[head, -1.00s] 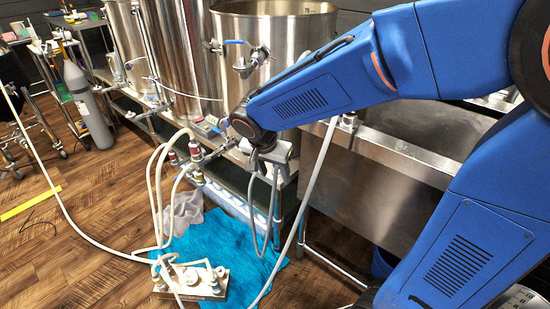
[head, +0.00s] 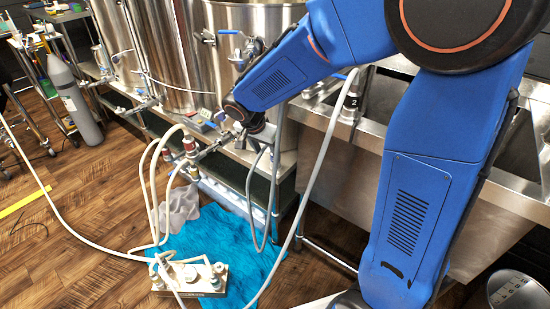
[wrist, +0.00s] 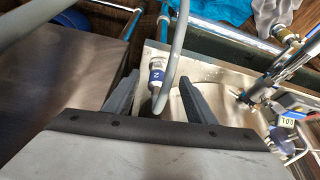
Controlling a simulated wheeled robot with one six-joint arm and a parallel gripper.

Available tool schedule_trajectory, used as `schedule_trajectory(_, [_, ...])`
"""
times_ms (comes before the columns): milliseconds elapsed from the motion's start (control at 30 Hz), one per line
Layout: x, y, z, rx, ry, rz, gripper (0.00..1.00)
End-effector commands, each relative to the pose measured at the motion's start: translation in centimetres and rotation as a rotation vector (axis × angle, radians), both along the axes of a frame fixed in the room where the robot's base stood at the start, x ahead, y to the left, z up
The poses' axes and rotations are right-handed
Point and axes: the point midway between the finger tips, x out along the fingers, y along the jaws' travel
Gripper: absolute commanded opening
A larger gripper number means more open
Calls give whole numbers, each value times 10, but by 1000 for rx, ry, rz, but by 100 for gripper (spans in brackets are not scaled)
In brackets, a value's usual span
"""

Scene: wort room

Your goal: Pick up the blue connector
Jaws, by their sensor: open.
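The blue connector (wrist: 157,74) is a pale hose end with a blue band marked "2", seen in the wrist view. It stands at the end of a grey hose (wrist: 181,45) over a pale metal surface. My gripper (wrist: 160,98) is open, with one finger on each side of the connector's lower part in the picture. I cannot tell whether the fingers touch it. In the head view my gripper (head: 257,124) is small and partly hidden by my arm, beside the kettle bench, and the connector cannot be made out there.
A steel sink (head: 345,150) is to the right. Metal piping (wrist: 285,70) lies right in the wrist view. A blue towel (head: 215,245), a manifold (head: 190,277) and loose hoses lie on the floor.

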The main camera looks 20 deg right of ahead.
Motion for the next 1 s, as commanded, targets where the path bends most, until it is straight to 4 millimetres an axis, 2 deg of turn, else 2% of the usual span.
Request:
schedule_trajectory(200, [20, -21, 0, 1, -1, -3, 51])
schedule_trajectory(467, [26, -28, -3, -1, 1, 0, 51])
schedule_trajectory(800, [36, -39, -40, -2, 2, 0, 51])
schedule_trajectory(1000, [38, -40, -46, 1, -1, 0, 51])
